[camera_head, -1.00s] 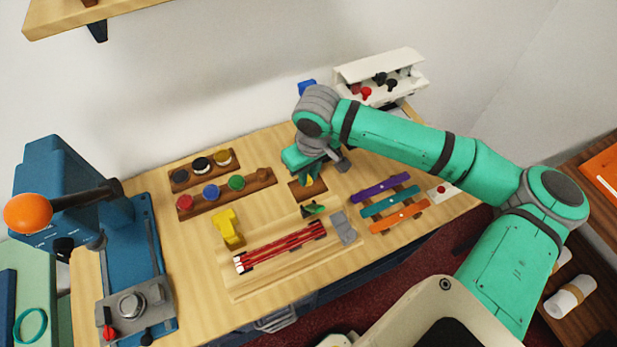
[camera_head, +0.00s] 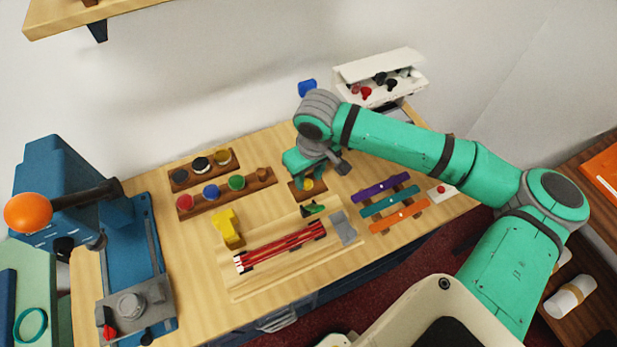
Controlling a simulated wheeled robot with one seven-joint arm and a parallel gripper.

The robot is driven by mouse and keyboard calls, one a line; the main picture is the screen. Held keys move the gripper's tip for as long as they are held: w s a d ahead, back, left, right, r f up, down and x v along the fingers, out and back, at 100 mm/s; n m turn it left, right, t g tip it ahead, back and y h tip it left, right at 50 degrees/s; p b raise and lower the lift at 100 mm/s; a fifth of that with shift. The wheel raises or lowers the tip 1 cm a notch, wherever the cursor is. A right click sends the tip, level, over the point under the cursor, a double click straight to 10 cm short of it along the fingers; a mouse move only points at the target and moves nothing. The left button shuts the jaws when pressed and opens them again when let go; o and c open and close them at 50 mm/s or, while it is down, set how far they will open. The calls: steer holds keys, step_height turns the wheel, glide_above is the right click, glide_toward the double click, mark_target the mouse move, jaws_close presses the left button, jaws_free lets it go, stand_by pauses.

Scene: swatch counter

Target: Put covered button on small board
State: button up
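A small brown board (camera_head: 296,194) lies on the counter below my gripper (camera_head: 311,180). A yellow covered button (camera_head: 309,186) shows at the middle of this board and appears to rest on it. My gripper points down close over the button, with its green fingers apart on either side of it. Part of the button and the board's back are hidden by the gripper. Whether a finger still touches the button is too small to tell.
Two longer boards with several coloured buttons (camera_head: 237,183) lie to the left. A yellow object (camera_head: 227,228), a tray with red rods (camera_head: 282,246) and coloured strips (camera_head: 391,207) lie in front. A white open case (camera_head: 381,76) stands behind right; a blue press (camera_head: 129,255) stands left.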

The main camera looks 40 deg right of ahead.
step_height(320, 180, up, 11)
steer(key=s, duration=0.1)
stand_by(0.3)
steer(key=shift+s+a+f, duration=0.15)
stand_by(0.4)
